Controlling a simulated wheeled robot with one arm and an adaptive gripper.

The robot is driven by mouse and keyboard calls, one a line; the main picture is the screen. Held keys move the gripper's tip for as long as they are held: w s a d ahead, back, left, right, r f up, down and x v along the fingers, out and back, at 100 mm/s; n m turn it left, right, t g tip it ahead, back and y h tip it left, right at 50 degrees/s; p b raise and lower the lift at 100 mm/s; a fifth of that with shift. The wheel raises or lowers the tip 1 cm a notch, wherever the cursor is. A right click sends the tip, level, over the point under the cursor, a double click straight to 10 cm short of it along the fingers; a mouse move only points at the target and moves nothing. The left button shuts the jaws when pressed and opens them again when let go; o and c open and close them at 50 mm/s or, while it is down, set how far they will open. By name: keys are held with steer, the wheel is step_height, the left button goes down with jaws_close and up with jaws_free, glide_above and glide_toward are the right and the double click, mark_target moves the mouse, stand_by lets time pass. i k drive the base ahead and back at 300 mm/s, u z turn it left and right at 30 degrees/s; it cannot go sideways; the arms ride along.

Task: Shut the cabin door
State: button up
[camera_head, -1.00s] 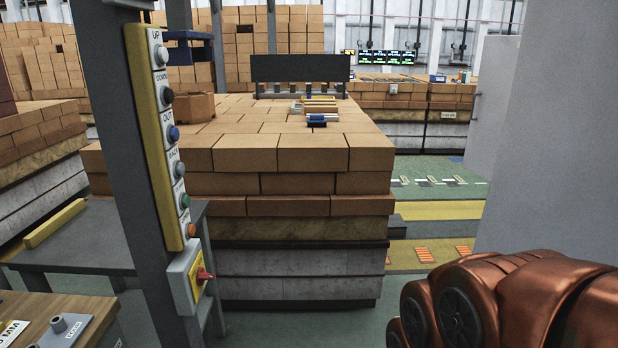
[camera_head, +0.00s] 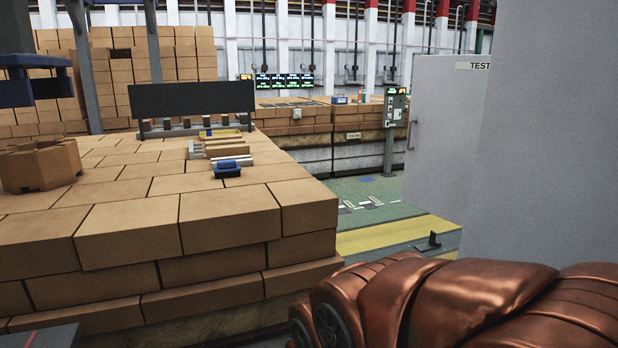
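The cabin door (camera_head: 436,140) is a pale grey panel right of centre. It carries a small bar handle (camera_head: 411,135) near its left edge and a label reading "TEST", cut off by the wall. It appears to stand open, swung out from behind the large grey cabin wall (camera_head: 550,130). My copper-coloured arm crosses the lower right, in front of the wall's lower part. My gripper is not in the picture, and I see nothing touching the door.
A large brick stack (camera_head: 130,235) fills the left and lies close ahead. A green floor lane (camera_head: 365,195) with a yellow stripe (camera_head: 390,235) runs between the stack and the door. A control post (camera_head: 393,125) stands behind, by the far brick bench (camera_head: 310,120).

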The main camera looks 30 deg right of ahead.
mark_target(448, 95)
steer(key=z, duration=1.55)
steer(key=i, duration=0.7)
steer(key=u, duration=0.25)
